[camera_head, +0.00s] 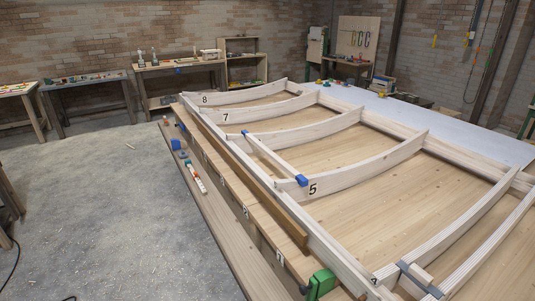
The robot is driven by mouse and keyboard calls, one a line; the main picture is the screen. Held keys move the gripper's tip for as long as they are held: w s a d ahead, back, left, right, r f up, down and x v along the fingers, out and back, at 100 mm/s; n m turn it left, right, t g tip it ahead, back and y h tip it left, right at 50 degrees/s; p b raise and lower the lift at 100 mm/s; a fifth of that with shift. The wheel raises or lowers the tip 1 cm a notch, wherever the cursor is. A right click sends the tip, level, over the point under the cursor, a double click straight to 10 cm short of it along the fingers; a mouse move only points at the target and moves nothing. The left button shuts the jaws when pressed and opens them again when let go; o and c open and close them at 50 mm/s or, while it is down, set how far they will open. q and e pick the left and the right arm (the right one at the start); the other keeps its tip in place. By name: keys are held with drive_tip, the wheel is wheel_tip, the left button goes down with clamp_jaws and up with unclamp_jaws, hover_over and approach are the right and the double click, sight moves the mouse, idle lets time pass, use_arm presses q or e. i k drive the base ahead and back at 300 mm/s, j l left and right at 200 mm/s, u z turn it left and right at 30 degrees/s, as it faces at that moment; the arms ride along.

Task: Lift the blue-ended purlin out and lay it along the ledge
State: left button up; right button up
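The blue-ended purlin (272,157) is a pale bar lying slantwise inside the frame, between the curved ribs. Its near blue end (302,180) rests by the rib marked 5 (355,168). The ledge (232,187) is a pale wooden strip with number marks along the left outer side of the frame. Neither of my grippers is in view.
A darker brown beam (270,212) runs between ledge and frame. Blue and orange-white items (195,177) lie on the lower board.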

sight(303, 182)
drive_tip(key=i+j+z, duration=0.1)
drive_tip(key=i+j, duration=0.55)
drive_tip(key=i, duration=0.15)
